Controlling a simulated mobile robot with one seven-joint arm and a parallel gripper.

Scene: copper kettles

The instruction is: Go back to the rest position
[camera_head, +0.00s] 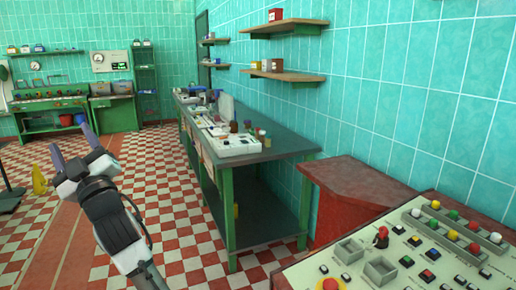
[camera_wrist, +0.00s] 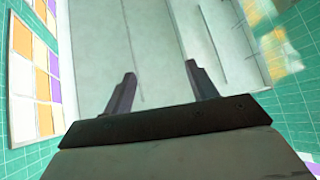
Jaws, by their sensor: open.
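My gripper (camera_head: 74,146) is raised in the air at the left of the head view, above the red and white checkered floor. Its two fingers point up and stand apart, with nothing between them. In the wrist view my gripper (camera_wrist: 158,82) also shows two dark fingers spread apart and empty. Behind them is a pale grey surface with long lines, which I cannot identify for certain. No object touches the gripper.
A control panel (camera_head: 408,250) with coloured buttons and small trays fills the lower right. A red cabinet (camera_head: 350,190) stands behind it. A long green workbench (camera_head: 270,150) runs along the tiled wall, under wooden shelves (camera_head: 288,76). The checkered floor (camera_head: 170,200) is open.

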